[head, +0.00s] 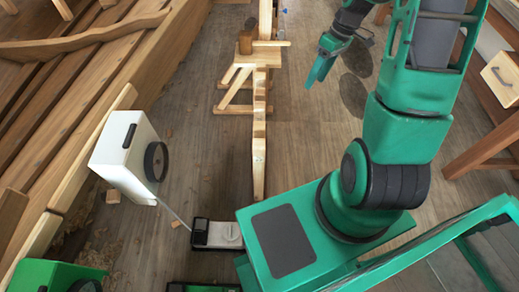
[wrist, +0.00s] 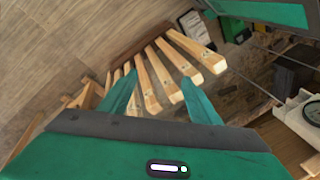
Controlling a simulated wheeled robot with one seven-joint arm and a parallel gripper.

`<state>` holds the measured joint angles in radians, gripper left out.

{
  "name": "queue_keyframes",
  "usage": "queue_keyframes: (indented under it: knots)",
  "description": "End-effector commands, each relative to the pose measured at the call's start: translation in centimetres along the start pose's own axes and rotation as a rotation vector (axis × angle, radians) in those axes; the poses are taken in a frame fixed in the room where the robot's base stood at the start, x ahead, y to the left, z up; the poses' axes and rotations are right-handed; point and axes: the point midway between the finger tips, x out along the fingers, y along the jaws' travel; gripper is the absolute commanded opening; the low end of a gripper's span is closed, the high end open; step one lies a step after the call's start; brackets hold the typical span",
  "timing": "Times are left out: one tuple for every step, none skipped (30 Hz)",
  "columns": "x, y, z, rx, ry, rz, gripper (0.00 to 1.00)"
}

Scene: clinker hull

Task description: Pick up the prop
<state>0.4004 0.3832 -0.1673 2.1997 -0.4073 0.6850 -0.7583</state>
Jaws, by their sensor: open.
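Several pale wooden bars (wrist: 186,62) stand side by side in the wrist view, fanned out with their near ends towards the camera. Which of them is the prop, I cannot tell. In the head view a long wooden piece (head: 259,150) runs down the middle of the floor, beside a small wooden trestle (head: 237,88). My gripper (head: 317,76) is open and empty, above the floor to the right of that piece. In the wrist view its two green fingers (wrist: 160,90) reach over the bars and hide parts of some of them. I cannot tell any contact.
The planked hull (head: 75,75) fills the left side. A white case with a black disc (head: 122,163) stands beside it. A black-and-white device (head: 217,234) lies near my base. A wooden drawer unit (head: 502,78) is at the right. The plank floor (head: 305,135) below my gripper is clear.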

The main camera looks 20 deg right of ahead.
Motion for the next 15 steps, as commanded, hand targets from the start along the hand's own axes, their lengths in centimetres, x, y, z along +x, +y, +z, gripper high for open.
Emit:
queue_keyframes:
  knots:
    - [1.5, 0.7, -0.4, -0.033, 0.007, -0.024, 0.57]
    - [2.2, 1.1, -0.8, -0.058, 0.016, -0.035, 0.57]
    - [3.3, 1.5, -1.2, -0.090, 0.028, -0.050, 0.57]
    - [4.0, 1.8, -1.6, -0.113, 0.037, -0.062, 0.57]
    - [4.8, 2.2, -1.9, -0.136, 0.047, -0.073, 0.57]
    - [5.9, 2.6, -2.2, -0.165, 0.061, -0.088, 0.57]
    - [6.7, 2.8, -2.5, -0.188, 0.072, -0.100, 0.57]
    - [7.5, 3.1, -2.8, -0.209, 0.084, -0.110, 0.57]
    - [8.6, 3.4, -3.1, -0.238, 0.100, -0.125, 0.57]
    - [9.4, 3.7, -3.4, -0.259, 0.112, -0.136, 0.57]
    - [10.2, 3.9, -3.6, -0.281, 0.127, -0.145, 0.57]
    - [11.3, 4.2, -3.8, -0.308, 0.145, -0.160, 0.57]
    - [12.1, 4.4, -4.0, -0.327, 0.159, -0.168, 0.57]
    - [13.0, 4.6, -4.2, -0.347, 0.175, -0.178, 0.57]
    - [14.1, 4.8, -4.5, -0.373, 0.194, -0.191, 0.57]
